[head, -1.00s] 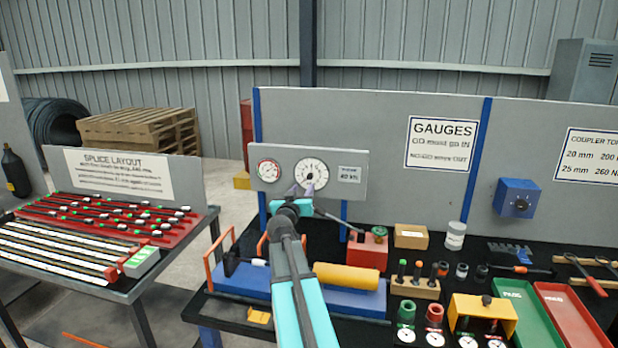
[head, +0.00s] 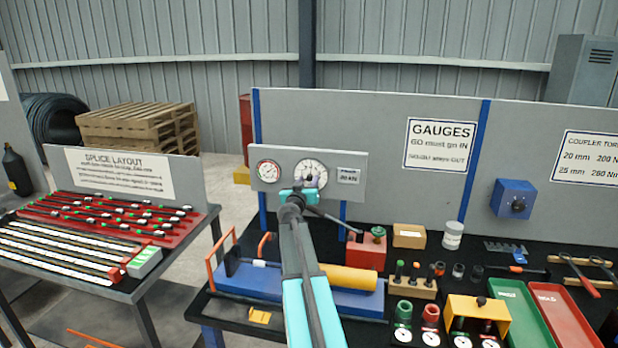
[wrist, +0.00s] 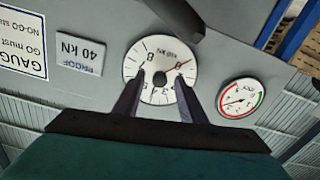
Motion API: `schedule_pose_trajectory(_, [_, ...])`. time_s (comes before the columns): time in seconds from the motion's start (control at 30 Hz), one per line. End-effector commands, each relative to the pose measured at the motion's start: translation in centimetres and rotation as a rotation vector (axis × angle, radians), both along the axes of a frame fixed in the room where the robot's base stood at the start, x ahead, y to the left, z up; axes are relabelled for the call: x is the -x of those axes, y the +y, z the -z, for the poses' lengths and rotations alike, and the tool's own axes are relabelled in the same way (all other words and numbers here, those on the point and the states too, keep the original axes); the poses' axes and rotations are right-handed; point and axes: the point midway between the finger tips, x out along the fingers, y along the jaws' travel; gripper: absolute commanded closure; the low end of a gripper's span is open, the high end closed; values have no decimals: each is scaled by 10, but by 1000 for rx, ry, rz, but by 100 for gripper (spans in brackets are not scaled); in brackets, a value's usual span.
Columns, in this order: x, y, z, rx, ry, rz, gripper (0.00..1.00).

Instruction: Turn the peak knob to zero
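The large white round dial (head: 314,170) is on a grey panel above the back of the bench. In the wrist view the dial (wrist: 158,60) appears upside down, with a red mark or needle tip near its right edge. In the head view my gripper (head: 298,188) is just below and in front of the dial. My wrist hides its fingers there.
A smaller gauge (head: 269,173) with a red and green rim sits left of the dial. A "40 kN" plate (head: 348,175) is on its right. Below are a blue rig with a yellow cylinder (head: 347,279) and a red block (head: 366,247).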

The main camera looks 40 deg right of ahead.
Motion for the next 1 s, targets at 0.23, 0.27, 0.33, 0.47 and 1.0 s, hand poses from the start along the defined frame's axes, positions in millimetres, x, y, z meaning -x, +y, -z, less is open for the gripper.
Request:
schedule_pose_trajectory(0.23, [-11,-15,-1,0,0,-1,62])
schedule_pose_trajectory(0.27, [-11,-15,-1,0,0,-2,62])
schedule_pose_trajectory(0.33, [-12,-17,0,-1,-1,-2,62])
schedule_pose_trajectory(0.47, [-13,-18,0,-1,-1,-2,62])
schedule_pose_trajectory(1.0, [-13,-19,0,0,0,-3,100])
